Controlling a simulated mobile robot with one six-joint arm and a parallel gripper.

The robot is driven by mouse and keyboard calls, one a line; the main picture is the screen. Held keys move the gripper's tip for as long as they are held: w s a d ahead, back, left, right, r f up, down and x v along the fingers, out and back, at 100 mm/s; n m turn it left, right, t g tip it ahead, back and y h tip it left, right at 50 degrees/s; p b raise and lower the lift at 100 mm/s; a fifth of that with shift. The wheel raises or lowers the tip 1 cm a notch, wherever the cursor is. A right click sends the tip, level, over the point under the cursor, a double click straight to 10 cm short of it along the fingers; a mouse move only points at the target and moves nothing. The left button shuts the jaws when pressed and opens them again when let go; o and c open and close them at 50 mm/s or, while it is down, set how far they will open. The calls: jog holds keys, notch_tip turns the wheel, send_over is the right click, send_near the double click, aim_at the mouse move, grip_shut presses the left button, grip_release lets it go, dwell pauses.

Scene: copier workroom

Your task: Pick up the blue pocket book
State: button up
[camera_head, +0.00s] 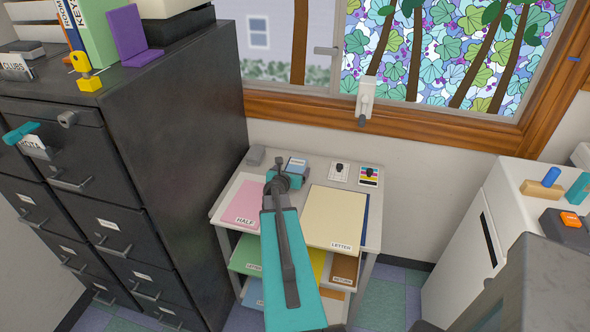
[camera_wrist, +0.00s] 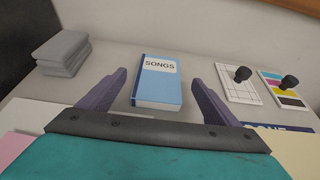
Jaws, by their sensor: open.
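The blue pocket book (camera_wrist: 157,84) has a white label reading "SONGS" and lies flat on the top of the paper stand. In the wrist view it is between the two purple fingers of my gripper (camera_wrist: 158,92), with a gap on each side. The fingers are open and hold nothing. In the head view the book (camera_head: 297,165) shows beyond the end of my arm, partly hidden by it. My gripper's fingers are mostly hidden there behind my wrist.
A grey stack (camera_wrist: 63,55) is left of the book. A white grid card (camera_wrist: 237,83) and a striped color card (camera_wrist: 284,88), each with a black knob, are to the right. Pink paper (camera_head: 247,202) and cream paper (camera_head: 335,217) lie nearer. A dark filing cabinet (camera_head: 170,130) stands left.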

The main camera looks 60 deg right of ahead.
aim_at(296, 166)
jog(key=shift+d, duration=0.1)
jog(key=shift+p+x, duration=0.85)
jog(key=shift+x, duration=1.65)
jog(key=shift+w, duration=0.1)
jog(key=c, duration=1.3)
